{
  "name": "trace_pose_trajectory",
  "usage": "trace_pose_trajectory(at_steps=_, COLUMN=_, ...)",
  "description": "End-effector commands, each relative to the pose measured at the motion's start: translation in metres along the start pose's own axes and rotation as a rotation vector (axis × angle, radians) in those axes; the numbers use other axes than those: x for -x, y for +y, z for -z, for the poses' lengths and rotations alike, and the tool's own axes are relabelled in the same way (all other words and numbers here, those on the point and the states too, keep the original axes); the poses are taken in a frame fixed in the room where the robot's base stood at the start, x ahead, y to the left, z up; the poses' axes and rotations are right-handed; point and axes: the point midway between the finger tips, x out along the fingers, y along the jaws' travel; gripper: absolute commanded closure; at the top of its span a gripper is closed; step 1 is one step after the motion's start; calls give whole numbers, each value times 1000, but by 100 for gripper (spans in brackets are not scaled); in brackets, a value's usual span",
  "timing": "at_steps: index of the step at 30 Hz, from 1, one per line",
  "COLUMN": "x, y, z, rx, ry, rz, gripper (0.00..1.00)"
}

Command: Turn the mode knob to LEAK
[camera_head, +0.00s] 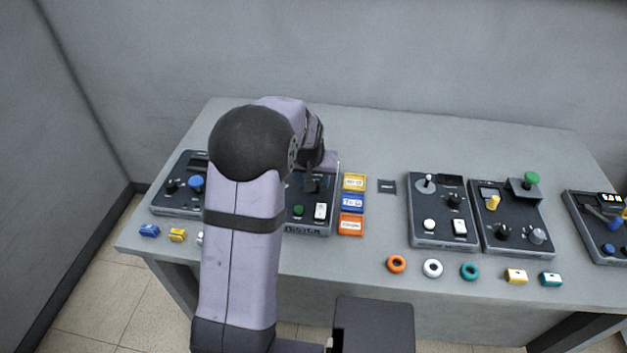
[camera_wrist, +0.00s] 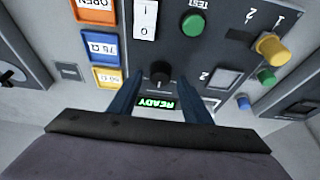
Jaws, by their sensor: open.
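The tester panel (camera_head: 303,231) stands left of the middle of the table, partly hidden behind my arm. In the wrist view, a black knob (camera_wrist: 160,70) sits on this panel just above the lit READY display (camera_wrist: 157,103). No LEAK marking is legible, and I cannot tell which way the knob points. My gripper (camera_wrist: 159,83) is open, its two dark blue fingers apart with the knob seen between and just beyond their tips. I cannot tell whether they touch it. In the head view, my gripper (camera_head: 313,182) is over the upper part of the panel.
The panel also carries a green TEST button (camera_wrist: 193,25) and a white rocker switch (camera_wrist: 144,20). Orange (camera_head: 351,224), blue (camera_head: 353,203) and yellow (camera_head: 354,182) blocks stand beside it. Other control panels stand left and right. Coloured rings and small blocks lie along the front edge.

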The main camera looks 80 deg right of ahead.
Motion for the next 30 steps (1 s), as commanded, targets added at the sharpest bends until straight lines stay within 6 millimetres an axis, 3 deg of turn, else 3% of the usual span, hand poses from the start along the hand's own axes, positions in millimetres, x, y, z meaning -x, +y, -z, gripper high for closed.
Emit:
trace_pose_trajectory(at_steps=15, x=60, y=0, z=1, rx=0, ry=4, rz=-1, gripper=56)
trace_pose_trajectory(at_steps=30, x=69, y=0, z=0, rx=0, ry=1, rz=0, gripper=56)
